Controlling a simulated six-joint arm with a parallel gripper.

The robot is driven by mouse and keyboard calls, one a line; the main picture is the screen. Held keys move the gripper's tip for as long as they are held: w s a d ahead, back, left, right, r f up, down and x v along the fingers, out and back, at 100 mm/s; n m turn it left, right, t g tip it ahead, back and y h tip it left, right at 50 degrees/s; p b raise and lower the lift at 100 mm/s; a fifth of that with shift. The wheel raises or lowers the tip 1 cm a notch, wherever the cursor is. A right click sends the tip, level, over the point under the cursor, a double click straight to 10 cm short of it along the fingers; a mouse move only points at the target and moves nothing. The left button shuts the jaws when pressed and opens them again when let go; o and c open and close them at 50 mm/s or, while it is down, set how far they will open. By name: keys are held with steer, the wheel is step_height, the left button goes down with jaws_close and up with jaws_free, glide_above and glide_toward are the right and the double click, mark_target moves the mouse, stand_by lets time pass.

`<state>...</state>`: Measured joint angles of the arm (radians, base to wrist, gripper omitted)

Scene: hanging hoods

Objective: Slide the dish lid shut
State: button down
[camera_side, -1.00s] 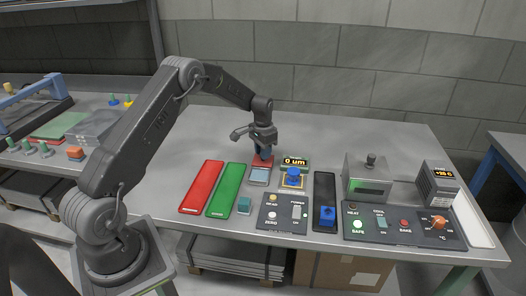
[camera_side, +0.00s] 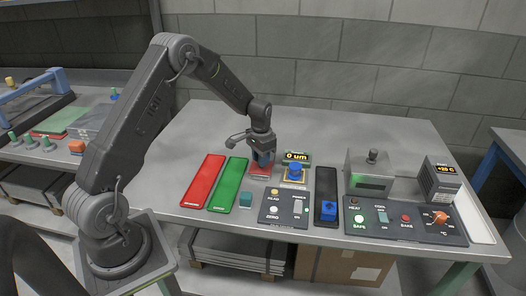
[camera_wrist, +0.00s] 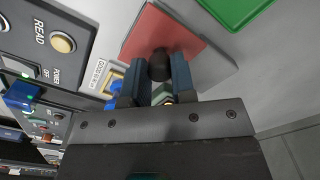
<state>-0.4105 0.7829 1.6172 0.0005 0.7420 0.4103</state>
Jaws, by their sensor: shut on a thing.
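The dish lid is a red square plate (camera_side: 258,173) with a dark round knob; it also shows in the wrist view (camera_wrist: 143,32). My gripper (camera_side: 262,163) stands over it from above. In the wrist view its two blue fingers (camera_wrist: 158,75) are shut on the dark knob (camera_wrist: 160,64). The lid lies over the spot of the dish, whose opening I cannot make out in the side view. A grey plate (camera_wrist: 222,74) shows beyond the lid's edge in the wrist view.
A blue-topped gauge (camera_side: 295,172) with a "0 um" readout stands close right of the lid. Behind, the table is clear.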

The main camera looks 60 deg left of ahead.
steer(key=shift+s+d, duration=0.2)
steer(key=shift+d, duration=0.05)
steer(key=c, duration=0.9)
jaws_free()
step_height(320, 180, up, 14)
steer(key=shift+f, duration=0.1)
